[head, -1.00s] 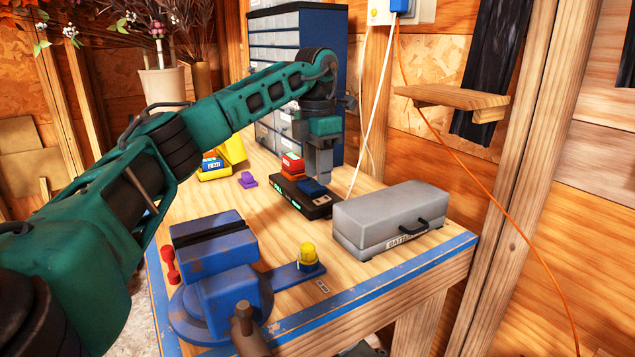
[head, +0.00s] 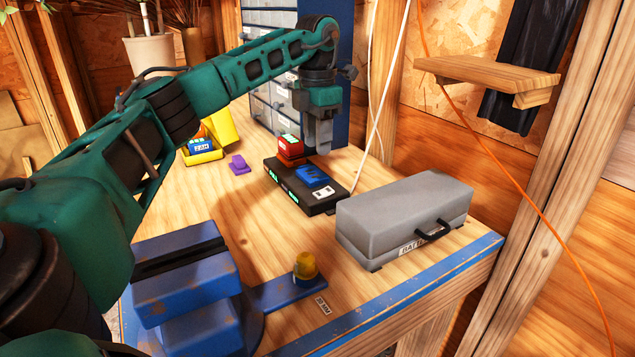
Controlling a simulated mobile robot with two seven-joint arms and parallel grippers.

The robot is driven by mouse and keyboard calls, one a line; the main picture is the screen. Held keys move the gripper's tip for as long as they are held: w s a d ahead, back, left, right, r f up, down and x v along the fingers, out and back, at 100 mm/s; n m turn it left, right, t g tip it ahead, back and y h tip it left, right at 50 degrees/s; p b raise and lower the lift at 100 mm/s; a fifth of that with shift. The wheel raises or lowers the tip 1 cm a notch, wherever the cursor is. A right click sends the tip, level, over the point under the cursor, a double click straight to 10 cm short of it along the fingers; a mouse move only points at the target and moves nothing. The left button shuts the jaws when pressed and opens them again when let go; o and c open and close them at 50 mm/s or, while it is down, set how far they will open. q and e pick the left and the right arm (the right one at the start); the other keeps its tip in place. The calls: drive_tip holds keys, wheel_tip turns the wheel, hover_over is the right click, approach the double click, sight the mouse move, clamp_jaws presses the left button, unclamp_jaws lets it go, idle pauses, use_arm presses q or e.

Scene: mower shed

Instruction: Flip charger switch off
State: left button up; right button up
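The charger (head: 279,183) is a flat black box on the workbench, with green lights along its front left edge. A red battery (head: 290,147) and a blue battery (head: 312,176) sit on it. A small white switch plate (head: 323,192) with a dark mark lies at its right end; I cannot tell which way the switch is set. My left gripper (head: 319,152) points down above the charger's far side, behind the blue battery, apart from the switch plate. Its fingers look shut together with nothing between them. My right gripper is out of view.
A grey battery case (head: 400,212) stands right of the charger. A blue vise (head: 180,262) and an amber dome lamp (head: 305,266) are at the front. A yellow bin (head: 205,156) and purple piece (head: 238,163) lie left. Bare bench separates vise and charger.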

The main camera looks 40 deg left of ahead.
sight(318, 194)
use_arm(q)
wheel_tip(318, 194, down, 11)
idle(0.3)
drive_tip(key=shift+c, duration=0.4)
clamp_jaws()
drive_tip(key=shift+r, duration=0.1)
drive_tip(key=shift+w+d+r+g+p, duration=0.1)
drive_tip(key=shift+w+g+p, duration=0.2)
drive_tip(key=shift+g, duration=0.4)
drive_tip(key=shift+w+g+y, duration=0.1)
drive_tip(key=shift+g+y, duration=0.3)
drive_tip(key=shift+g, duration=0.2)
